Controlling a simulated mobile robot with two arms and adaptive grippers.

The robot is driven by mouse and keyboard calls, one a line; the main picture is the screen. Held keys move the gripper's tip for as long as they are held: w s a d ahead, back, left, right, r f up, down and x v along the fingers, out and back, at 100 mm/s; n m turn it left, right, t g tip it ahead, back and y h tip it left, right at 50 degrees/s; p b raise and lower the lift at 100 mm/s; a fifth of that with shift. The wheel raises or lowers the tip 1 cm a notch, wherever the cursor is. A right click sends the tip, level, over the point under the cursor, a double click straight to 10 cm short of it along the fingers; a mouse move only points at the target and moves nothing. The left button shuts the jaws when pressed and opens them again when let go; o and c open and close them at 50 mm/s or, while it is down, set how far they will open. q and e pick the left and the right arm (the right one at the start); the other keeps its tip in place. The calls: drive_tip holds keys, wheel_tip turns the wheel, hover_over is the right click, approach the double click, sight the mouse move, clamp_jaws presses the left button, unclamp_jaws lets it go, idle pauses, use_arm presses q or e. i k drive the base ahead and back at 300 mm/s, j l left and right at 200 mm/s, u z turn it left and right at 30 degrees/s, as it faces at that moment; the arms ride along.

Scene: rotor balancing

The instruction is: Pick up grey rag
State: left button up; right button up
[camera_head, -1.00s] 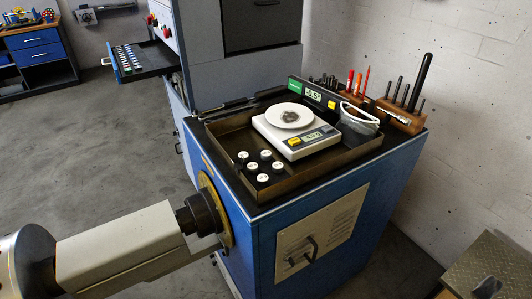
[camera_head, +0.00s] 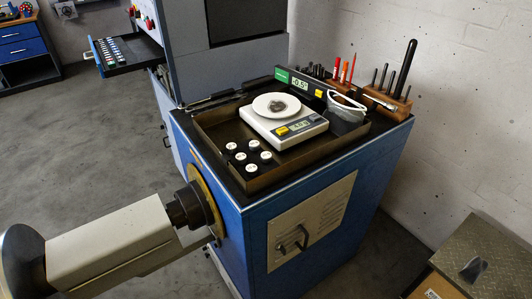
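No thing is plainly a grey rag. A dark grey, soft-looking bundle (camera_head: 343,125) sits at the right rear of the brown tray (camera_head: 285,172), beside the scale, with a white looped frame (camera_head: 348,102) over it; I cannot tell whether it is cloth or a container. A small grey lump (camera_head: 278,106) lies on the round white pan of the scale (camera_head: 292,132). The tray is on top of the blue cabinet (camera_head: 315,220). Neither of my grippers shows in the head view.
Several white-topped black cylinders (camera_head: 252,157) stand in the tray's front left. Wooden tool blocks (camera_head: 388,106) line the back right edge. A pale beam (camera_head: 110,245) meets the cabinet's left side. A metal-topped box (camera_head: 480,255) stands lower right. The floor at left is clear.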

sight(477, 267)
drive_tip(key=u, duration=0.15)
drive_tip(key=i+j+z, duration=0.15)
drive_tip(key=z, duration=0.4)
drive_tip(key=k+z, duration=0.1)
drive_tip(key=z, duration=0.7)
drive_tip(key=l+z, duration=0.1)
drive_tip(key=z, duration=0.3)
drive_tip(key=k+z, duration=0.1)
drive_tip(key=z, duration=0.3)
drive_tip(key=u, duration=1.25)
drive_tip(key=z, duration=1.05)
